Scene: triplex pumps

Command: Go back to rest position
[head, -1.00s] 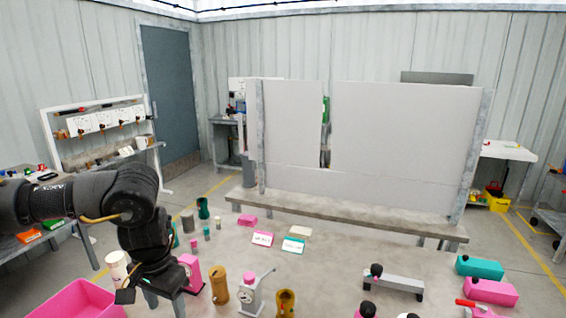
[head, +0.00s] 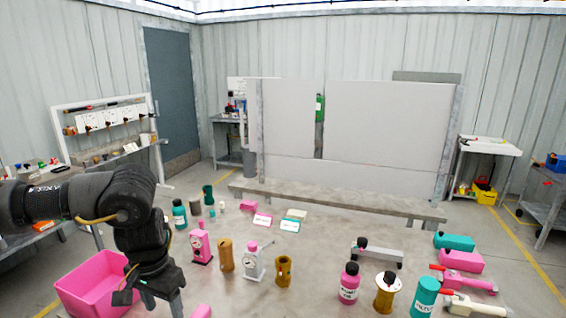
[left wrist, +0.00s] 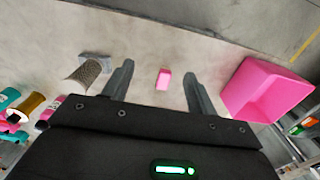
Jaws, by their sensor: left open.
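My left arm comes in from the left in the head view, with its black gripper (head: 152,298) pointing down beside the pink bin (head: 72,284). In the left wrist view the two fingers of my left gripper (left wrist: 158,92) are spread apart. A small pink block (left wrist: 162,81) shows in the gap between them, on the surface beyond, and nothing is held. The pink bin (left wrist: 262,92) stands to the right of the fingers there. My right gripper is not in view.
The table holds a pink pump-like part (head: 201,246), a brown cylinder (head: 226,256), a white gauge part (head: 254,262), a pink bottle (head: 349,284) and a teal bottle (head: 424,297). White panels (head: 390,140) stand behind. The table's middle is fairly clear.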

